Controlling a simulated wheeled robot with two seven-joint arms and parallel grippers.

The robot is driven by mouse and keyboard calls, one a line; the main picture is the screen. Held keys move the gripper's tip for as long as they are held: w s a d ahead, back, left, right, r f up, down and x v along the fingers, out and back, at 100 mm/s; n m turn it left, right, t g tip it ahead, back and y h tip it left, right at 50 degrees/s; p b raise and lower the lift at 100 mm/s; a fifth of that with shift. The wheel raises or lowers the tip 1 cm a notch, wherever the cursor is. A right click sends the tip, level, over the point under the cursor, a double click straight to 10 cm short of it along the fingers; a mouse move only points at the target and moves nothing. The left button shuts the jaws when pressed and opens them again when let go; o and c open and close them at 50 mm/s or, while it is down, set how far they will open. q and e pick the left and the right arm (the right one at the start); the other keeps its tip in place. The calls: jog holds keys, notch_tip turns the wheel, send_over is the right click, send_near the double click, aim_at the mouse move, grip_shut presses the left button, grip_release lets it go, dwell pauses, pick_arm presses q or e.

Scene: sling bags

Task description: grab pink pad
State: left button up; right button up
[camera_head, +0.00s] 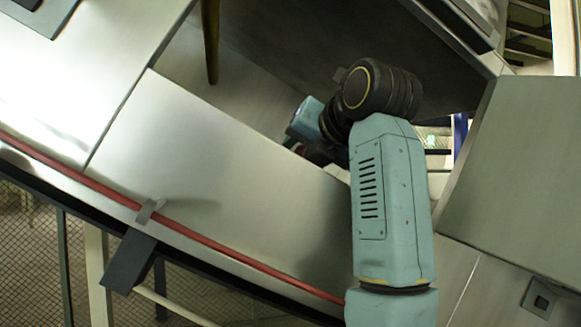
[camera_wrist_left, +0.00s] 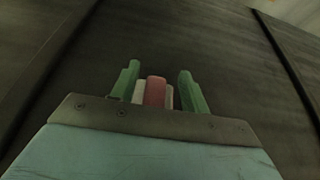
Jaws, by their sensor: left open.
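In the left wrist view, my left gripper (camera_wrist_left: 158,88) shows two green fingers standing apart, so it is open. A pinkish-red block (camera_wrist_left: 155,92) with pale pieces at its sides shows between the fingers. I cannot tell whether this is the pink pad or part of the gripper. No pink pad is clearly seen in the head view. There, one of my arms rises from the lower right and bends at a dark joint; its gripper end is not clearly seen, and I cannot be sure which arm it is.
A metal panel surface (camera_head: 205,165) with a red strip (camera_head: 230,255) along its edge slants across the tilted head view. A grey-green panel (camera_head: 520,180) stands at the right. A dark surface (camera_wrist_left: 220,50) fills the left wrist view beyond the fingers.

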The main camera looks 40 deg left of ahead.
pick_arm(q)
jog(key=shift+a, duration=0.15)
jog(key=shift+s+r, duration=0.1)
jog(key=shift+s, duration=0.25)
jog(key=shift+c, duration=0.6)
jog(key=shift+s, duration=0.1)
jog(key=shift+c, duration=1.1)
jog(key=shift+w, duration=0.25)
grip_shut()
jog(key=shift+s+r, duration=0.1)
